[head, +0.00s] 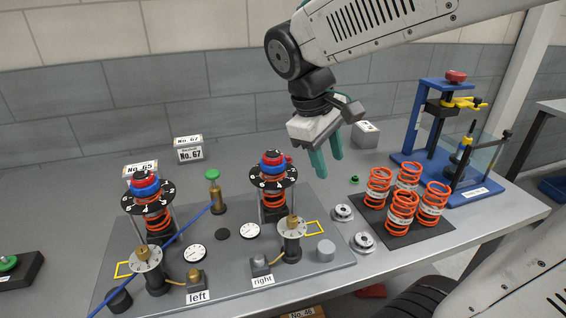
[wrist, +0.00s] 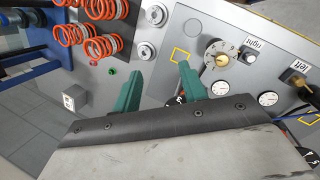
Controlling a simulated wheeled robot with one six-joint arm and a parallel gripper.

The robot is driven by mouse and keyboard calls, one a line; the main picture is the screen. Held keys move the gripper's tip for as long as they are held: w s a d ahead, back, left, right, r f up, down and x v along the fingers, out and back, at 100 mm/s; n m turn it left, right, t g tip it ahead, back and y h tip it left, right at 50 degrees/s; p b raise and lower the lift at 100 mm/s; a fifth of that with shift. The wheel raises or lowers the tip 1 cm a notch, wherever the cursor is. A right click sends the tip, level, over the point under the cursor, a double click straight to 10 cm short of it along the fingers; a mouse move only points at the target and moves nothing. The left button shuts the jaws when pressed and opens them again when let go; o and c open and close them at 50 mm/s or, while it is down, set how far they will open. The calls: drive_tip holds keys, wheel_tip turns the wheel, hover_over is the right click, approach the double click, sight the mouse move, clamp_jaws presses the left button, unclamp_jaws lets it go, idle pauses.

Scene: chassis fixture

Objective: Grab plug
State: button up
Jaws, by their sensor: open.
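A small dark piece with a green top (head: 354,180), which may be the plug, lies on the grey table to the right of my gripper in the head view. It shows as a small green spot in the wrist view (wrist: 112,71), left of the fingers. My gripper (head: 328,165) has two green fingers spread apart with nothing between them. It hangs above the table behind the fixture plate, apart from the small piece. In the wrist view my gripper (wrist: 158,72) is also open and empty.
A grey fixture plate (head: 225,262) carries two dial-topped spring columns, gauges and a brass cylinder with a green cap (head: 212,176). Metal discs (head: 343,212) and several orange springs (head: 402,212) stand to the right. A blue press (head: 480,190) stands behind them. A grey box (head: 365,135) sits behind my gripper.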

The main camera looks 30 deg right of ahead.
drive_tip(key=w+d+f+n+g+h, duration=0.1)
drive_tip(key=w+d+f+n+h, duration=0.15)
drive_tip(key=w, duration=0.85)
drive_tip(key=n+h, duration=0.8)
drive_tip(key=n, duration=0.2)
approach(285, 157)
drive_tip(key=shift+y, duration=0.25)
drive_tip(key=x, duration=0.4)
drive_tip(key=shift+d+r, duration=0.1)
drive_tip(key=shift+r, duration=0.1)
drive_tip(key=shift+d+f+t, duration=0.15)
drive_tip(key=shift+f+t, duration=0.1)
drive_tip(key=shift+t, duration=0.05)
drive_tip(key=x, duration=0.7)
drive_tip(key=shift+d, duration=0.2)
drive_tip(key=c, duration=0.7)
